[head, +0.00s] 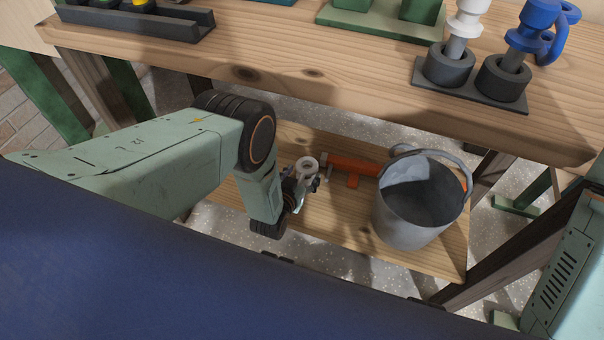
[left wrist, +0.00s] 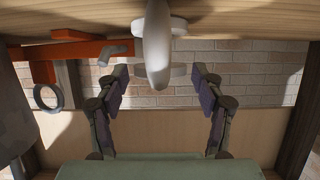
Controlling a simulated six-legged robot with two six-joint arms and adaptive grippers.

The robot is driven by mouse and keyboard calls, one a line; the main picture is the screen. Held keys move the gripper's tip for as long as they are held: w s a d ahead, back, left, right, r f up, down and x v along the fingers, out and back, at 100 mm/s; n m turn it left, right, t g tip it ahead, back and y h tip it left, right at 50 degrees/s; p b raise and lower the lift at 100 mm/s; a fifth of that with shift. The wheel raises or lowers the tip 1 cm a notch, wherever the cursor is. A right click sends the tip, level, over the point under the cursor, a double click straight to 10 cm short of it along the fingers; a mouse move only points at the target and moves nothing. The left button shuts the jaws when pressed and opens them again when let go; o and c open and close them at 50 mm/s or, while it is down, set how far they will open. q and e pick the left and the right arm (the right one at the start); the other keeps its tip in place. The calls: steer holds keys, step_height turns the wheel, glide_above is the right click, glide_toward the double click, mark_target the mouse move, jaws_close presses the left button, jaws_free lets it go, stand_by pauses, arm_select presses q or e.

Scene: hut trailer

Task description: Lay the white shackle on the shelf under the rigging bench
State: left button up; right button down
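The white shackle (head: 307,164) is low over the shelf (head: 345,226) under the rigging bench (head: 330,75). In the left wrist view the shackle (left wrist: 155,48) lies between the fingers, overlapping the shelf boards at the top of the picture. My left gripper (head: 303,186) is down at the shelf. Its two fingers (left wrist: 160,78) are spread, with a visible gap on each side of the shackle. Whether the shackle rests fully on the boards is hard to tell. My right gripper is out of view.
A grey metal bucket (head: 407,215) stands at the shelf's right end. An orange tool (head: 350,166) lies behind, between shackle and bucket. A dark holder (head: 470,86) with white and blue pieces stands on the bench top. Bare shelf shows in front, left of the bucket.

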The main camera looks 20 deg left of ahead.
arm_select(q)
steer(key=shift+o, duration=1.1)
steer(key=shift+r, duration=0.25)
steer(key=shift+f, duration=0.15)
steer(key=shift+r, duration=0.2)
steer(key=p+v, duration=0.5)
steer(key=v, duration=0.7)
steer(key=shift+p, duration=0.35)
